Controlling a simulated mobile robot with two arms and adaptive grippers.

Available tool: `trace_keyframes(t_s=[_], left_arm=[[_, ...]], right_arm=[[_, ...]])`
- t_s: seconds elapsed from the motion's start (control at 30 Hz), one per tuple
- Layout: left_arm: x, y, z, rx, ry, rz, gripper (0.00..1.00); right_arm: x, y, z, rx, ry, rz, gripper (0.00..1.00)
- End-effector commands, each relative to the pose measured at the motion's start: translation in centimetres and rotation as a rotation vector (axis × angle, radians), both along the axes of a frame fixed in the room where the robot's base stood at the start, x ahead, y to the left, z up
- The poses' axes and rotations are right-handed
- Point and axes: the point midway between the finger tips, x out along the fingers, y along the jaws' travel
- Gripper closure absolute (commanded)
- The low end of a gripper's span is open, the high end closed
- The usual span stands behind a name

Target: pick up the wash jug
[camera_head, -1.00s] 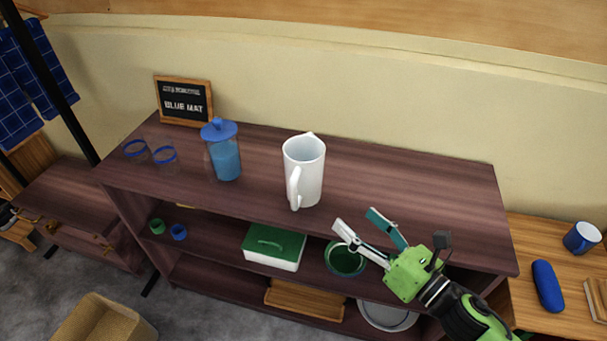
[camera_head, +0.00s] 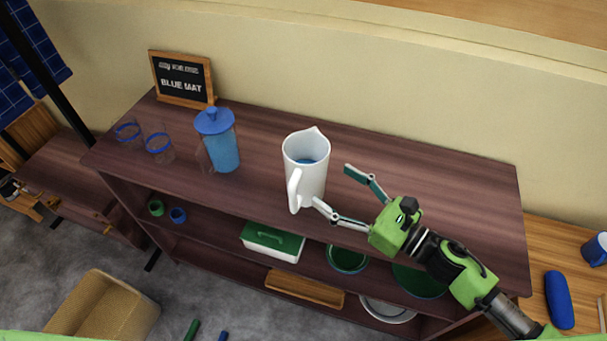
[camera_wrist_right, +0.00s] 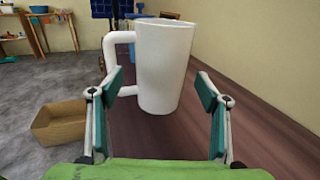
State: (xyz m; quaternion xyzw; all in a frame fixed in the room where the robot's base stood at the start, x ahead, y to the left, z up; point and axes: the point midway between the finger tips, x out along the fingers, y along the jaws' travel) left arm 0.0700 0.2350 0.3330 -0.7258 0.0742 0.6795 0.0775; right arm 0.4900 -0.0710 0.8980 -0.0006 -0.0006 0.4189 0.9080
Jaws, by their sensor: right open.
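The wash jug is a tall white jug (camera_head: 309,165) with a handle, standing upright on top of the dark wooden shelf unit. Something blue shows inside its mouth. In the right wrist view the jug (camera_wrist_right: 163,65) stands ahead between the two fingers, with its handle to the left. My right gripper (camera_head: 331,189) is open and empty, its fingers pointing at the jug from the right. One fingertip is close to the handle side; I cannot tell whether it touches. My left gripper is not in view.
A blue-lidded pitcher (camera_head: 222,148), two blue-banded glasses (camera_head: 159,146) and a framed sign reading BLUE MAT (camera_head: 182,79) stand left of the jug. Lower shelves hold a green-lidded box (camera_head: 271,243) and bowls. The shelf top (camera_head: 440,190) is clear on the right.

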Motion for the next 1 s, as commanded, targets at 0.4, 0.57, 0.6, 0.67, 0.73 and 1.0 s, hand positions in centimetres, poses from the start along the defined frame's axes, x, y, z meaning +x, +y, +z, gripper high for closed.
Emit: trace_keyframes(t_s=[0.4,0.57,0.6,0.67,0.73,1.0], left_arm=[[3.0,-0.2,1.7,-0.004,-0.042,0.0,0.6],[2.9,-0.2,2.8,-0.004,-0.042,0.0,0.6],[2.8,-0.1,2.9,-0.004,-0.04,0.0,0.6],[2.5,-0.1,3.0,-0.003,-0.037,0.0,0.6],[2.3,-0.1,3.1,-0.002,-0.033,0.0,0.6],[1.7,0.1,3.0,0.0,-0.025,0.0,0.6]], right_arm=[[2.6,2.9,0.3,0.002,-0.001,-0.001,0.31],[4.2,4.6,0.3,0.001,-0.001,-0.001,0.31],[4.6,5.1,0.2,0.003,0.0,0.0,0.31],[5.1,5.6,0.2,0.002,-0.001,-0.001,0.31],[5.4,6.0,0.0,0.001,0.001,-0.001,0.31],[5.5,6.2,-0.1,0.0,0.0,-0.001,0.31]])
